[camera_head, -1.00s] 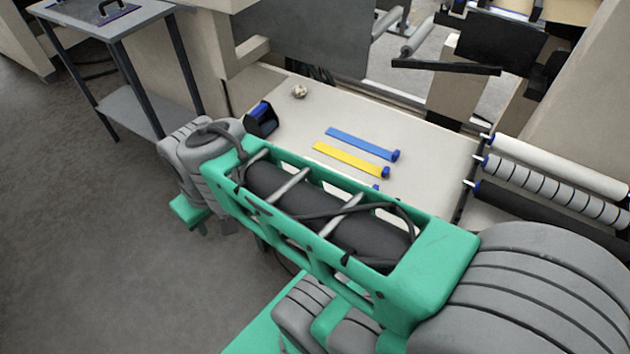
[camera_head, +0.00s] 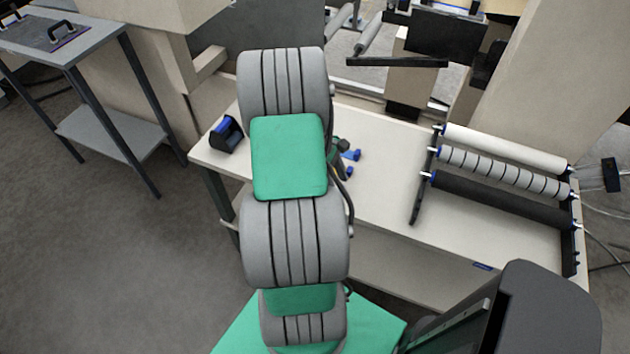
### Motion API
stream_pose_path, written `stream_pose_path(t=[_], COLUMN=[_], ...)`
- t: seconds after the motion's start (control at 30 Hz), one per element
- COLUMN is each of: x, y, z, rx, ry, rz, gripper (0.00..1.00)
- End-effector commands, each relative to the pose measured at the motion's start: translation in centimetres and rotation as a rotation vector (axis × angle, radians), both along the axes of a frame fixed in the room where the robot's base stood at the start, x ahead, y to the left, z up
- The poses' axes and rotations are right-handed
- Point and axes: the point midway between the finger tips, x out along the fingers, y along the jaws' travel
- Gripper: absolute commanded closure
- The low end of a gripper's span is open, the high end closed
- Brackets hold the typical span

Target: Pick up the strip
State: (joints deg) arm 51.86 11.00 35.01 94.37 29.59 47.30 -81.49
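The long parts of the strips are hidden. My gripper is hidden behind my arm, so its fingers and anything between them cannot be seen.
A black and blue holder (camera_head: 226,134) stands at the table's left end. At the right is a rack with a white roller (camera_head: 505,149), a grey banded roller (camera_head: 505,173) and a black roller (camera_head: 500,200). The table between arm and rack is clear. A grey side table (camera_head: 75,42) stands far left.

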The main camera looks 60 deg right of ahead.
Motion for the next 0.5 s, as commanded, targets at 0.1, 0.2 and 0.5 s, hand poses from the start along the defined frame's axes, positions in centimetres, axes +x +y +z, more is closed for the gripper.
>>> stream_pose_path(t=[0.1, 0.2, 0.5], x=[-0.48, -0.49, -0.46], y=[-0.11, -0.16, -0.14], z=[-1.18, -1.39, -1.35], rx=[0.000, -0.003, -0.003], ry=[-0.002, -0.003, -0.003], rz=[-0.001, 0.000, 0.000], gripper=[0.49, 0.49, 0.65])
